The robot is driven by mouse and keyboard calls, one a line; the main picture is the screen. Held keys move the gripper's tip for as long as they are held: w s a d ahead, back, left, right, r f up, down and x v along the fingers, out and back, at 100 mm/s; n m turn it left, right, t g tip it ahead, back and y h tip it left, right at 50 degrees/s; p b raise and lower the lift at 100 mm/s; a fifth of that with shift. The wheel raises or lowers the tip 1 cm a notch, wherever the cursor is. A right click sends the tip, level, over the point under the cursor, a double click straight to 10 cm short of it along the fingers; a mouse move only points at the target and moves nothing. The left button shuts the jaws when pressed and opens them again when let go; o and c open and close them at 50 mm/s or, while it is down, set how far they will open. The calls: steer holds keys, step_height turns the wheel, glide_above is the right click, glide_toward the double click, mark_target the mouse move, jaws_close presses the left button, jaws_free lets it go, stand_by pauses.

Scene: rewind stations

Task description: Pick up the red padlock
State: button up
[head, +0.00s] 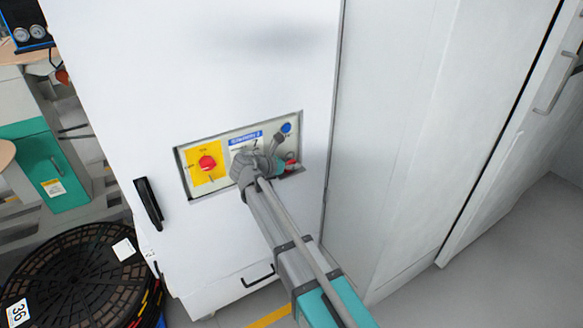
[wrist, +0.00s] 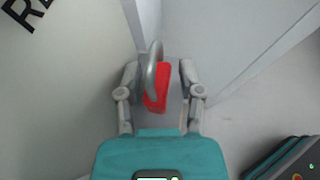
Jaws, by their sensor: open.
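The red padlock (wrist: 157,95) has a grey shackle. In the wrist view it sits between the two fingers of my gripper (wrist: 160,80), closer to the left finger. The fingers are open, with a gap on the right side of the padlock; whether the left finger touches it I cannot tell. In the head view my gripper (head: 283,162) is at the right end of the cabinet's recessed control panel (head: 225,147). A small red patch beside it there is probably the padlock, mostly hidden by my gripper and arm.
The panel has a red rotary switch (head: 207,163) on a yellow plate and a blue button (head: 286,128). The white cabinet (head: 200,60) has a black handle (head: 148,203). Stacked black round reels (head: 75,275) stand at lower left. Grey floor is clear at right.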

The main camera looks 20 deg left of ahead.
stand_by(0.4)
jaws_close()
steer(key=shift+r, duration=0.15)
step_height(320, 180, up, 2)
steer(key=p, duration=0.2)
steer(key=shift+r+p, duration=0.25)
steer(key=shift+p, duration=0.1)
steer(key=s+a+r+p, duration=0.2)
steer(key=s+r+p, duration=0.8)
steer(key=s, duration=0.3)
steer(key=shift+s+a+r, duration=0.15)
steer(key=shift+s+a, duration=0.25)
